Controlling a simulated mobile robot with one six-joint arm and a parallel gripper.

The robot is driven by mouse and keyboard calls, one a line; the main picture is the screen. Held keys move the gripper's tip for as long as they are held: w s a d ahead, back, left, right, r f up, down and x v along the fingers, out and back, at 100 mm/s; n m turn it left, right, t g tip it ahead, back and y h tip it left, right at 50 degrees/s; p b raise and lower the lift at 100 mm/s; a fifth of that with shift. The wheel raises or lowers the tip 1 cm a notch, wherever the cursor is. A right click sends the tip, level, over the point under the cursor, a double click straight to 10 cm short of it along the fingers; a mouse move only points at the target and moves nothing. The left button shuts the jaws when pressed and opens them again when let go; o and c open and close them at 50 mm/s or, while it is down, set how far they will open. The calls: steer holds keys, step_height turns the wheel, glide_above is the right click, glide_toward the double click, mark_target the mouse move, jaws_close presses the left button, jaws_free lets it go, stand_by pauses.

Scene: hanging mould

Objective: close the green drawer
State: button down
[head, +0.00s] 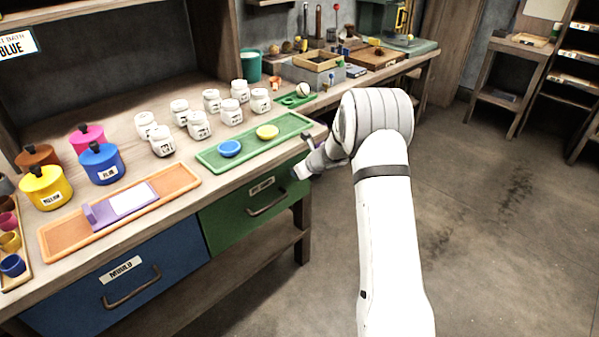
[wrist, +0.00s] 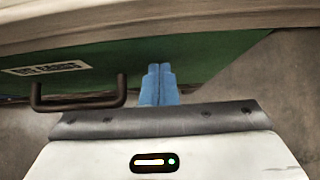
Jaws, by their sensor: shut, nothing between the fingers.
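The green drawer (head: 235,212) is under the workbench top, right of the blue drawer. It has a dark bar handle (head: 267,204) and a white label. Its front looks about level with the blue drawer's front; I cannot tell whether a small gap remains. In the wrist view the green front (wrist: 200,58) lies under the bench edge, with its handle (wrist: 80,98) left of my fingers. My gripper (wrist: 160,70) is shut and empty, its blue fingertips together at the right part of the green front. I cannot tell whether they touch it. In the head view my gripper (head: 299,172) is at the drawer's upper right corner.
The blue drawer (head: 160,275) is on the left. The bench top holds a green tray (head: 285,127) with two small dishes, an orange tray (head: 65,238), white jars and coloured pots. A bench leg (head: 302,225) stands below right. The floor (head: 470,230) is clear.

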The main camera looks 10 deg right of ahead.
steer(key=s+d+f+v, duration=0.1)
steer(key=s+f+v, duration=0.1)
steer(key=v, duration=1.1)
steer(key=s+a+r+n+g+p, duration=0.2)
steer(key=s+a+r+n+p, duration=0.15)
steer(key=s+r+n, duration=0.4)
steer(key=s+a+r+n+g+p, duration=0.1)
steer(key=s+a+r+n+p, duration=0.25)
steer(key=s+r+n, duration=0.35)
steer(key=s+d+r+n+g+h+p, duration=0.1)
steer(key=s+r+n+h+p, duration=0.1)
steer(key=s+r+n, duration=0.2)
steer(key=s+d+r+n+h+p, duration=0.2)
steer(key=s+r+n, duration=0.3)
steer(key=s+n, duration=0.5)
steer(key=s+h+p, duration=0.1)
steer(key=s, duration=0.7)
steer(key=shift+g+p, duration=0.35)
steer(key=shift+g, duration=0.05)
steer(key=shift+r+n, duration=0.1)
steer(key=shift+n, duration=0.25)
